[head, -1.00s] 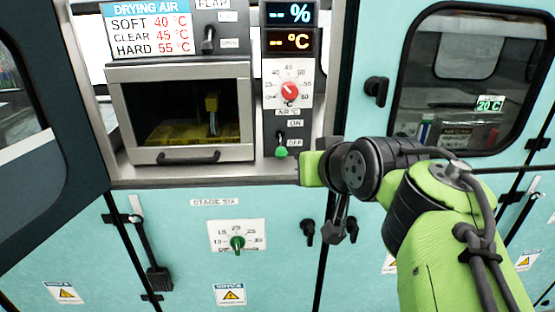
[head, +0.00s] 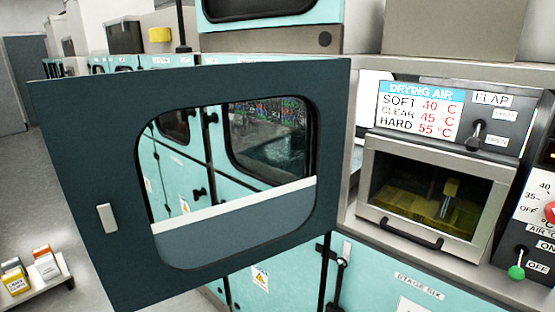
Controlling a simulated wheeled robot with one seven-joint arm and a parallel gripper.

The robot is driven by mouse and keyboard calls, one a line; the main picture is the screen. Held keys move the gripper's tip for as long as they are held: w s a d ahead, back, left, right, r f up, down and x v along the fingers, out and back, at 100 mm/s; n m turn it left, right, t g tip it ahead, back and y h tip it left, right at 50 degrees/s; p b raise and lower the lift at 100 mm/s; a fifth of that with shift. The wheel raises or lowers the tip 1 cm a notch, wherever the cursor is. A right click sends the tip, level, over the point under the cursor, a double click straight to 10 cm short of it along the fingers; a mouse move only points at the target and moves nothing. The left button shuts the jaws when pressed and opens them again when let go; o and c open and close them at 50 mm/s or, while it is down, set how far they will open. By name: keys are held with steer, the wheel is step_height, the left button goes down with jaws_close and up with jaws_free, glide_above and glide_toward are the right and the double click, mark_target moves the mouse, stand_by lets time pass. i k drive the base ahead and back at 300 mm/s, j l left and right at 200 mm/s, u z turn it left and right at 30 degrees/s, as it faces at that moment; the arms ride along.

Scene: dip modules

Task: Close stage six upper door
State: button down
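The stage six upper door (head: 90,150) stands wide open in the head view, swung out to the left of its compartment. It is a dark panel with a rounded window and a small light latch piece (head: 107,218) near its free edge. Its hinge side is at the right, beside the drying air unit (head: 425,190). The stage six label (head: 418,285) shows on the teal lower panel at the bottom right. My gripper and arm are out of this view.
A low stand with small boxes (head: 45,262) is at the lower left. Grey floor (head: 45,190) is free left of the door.

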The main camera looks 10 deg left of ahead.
mark_target(92, 127)
steer(key=j+z, duration=0.2)
steer(key=j, duration=0.25)
steer(key=j+z, duration=0.2)
steer(key=j, duration=0.2)
steer(key=k+j+z, duration=0.2)
steer(key=j, duration=0.25)
steer(key=j+z, duration=0.2)
steer(key=j, duration=0.2)
steer(key=k+j+z, duration=0.2)
steer(key=j, duration=0.2)
steer(key=k+j+z, duration=0.2)
steer(key=j, duration=0.2)
steer(key=j+z, duration=0.4)
steer(key=j, duration=0.55)
steer(key=i+j+u, duration=0.15)
steer(key=j, duration=0.2)
steer(key=j+u, duration=0.2)
steer(key=j, duration=0.2)
steer(key=i+j+u, duration=0.15)
steer(key=j, duration=0.15)
steer(key=i+j+u, duration=0.2)
steer(key=j, duration=0.15)
steer(key=k, duration=0.05)
